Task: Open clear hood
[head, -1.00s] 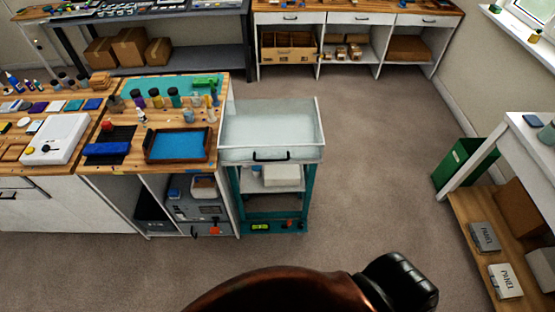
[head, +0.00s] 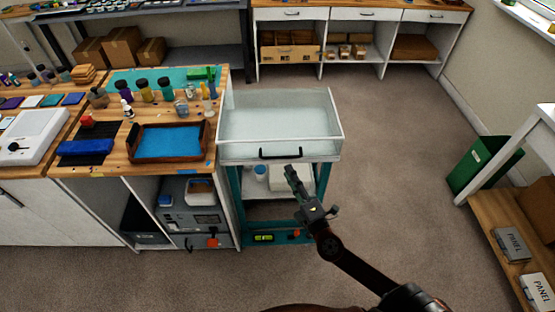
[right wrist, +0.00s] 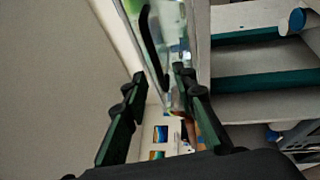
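The clear hood (head: 278,115) is a transparent box with pale edges on top of a teal cart (head: 236,205). It appears shut. Its black bar handle (head: 281,154) is on the front face. My right gripper (head: 290,170) is in front of the cart, just below and right of the handle in the head view. In the right wrist view its two fingers (right wrist: 160,76) are apart with nothing between them. The handle (right wrist: 152,45) shows there just beyond the fingertips, on the clear panel (right wrist: 172,25); I see no contact. My left gripper is not in view.
A wooden bench (head: 118,170) with bottles and a blue-filled tray (head: 168,142) stands directly left of the cart. A green bin (head: 484,163) and a white shelf unit (head: 500,150) are at right. The floor between is clear.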

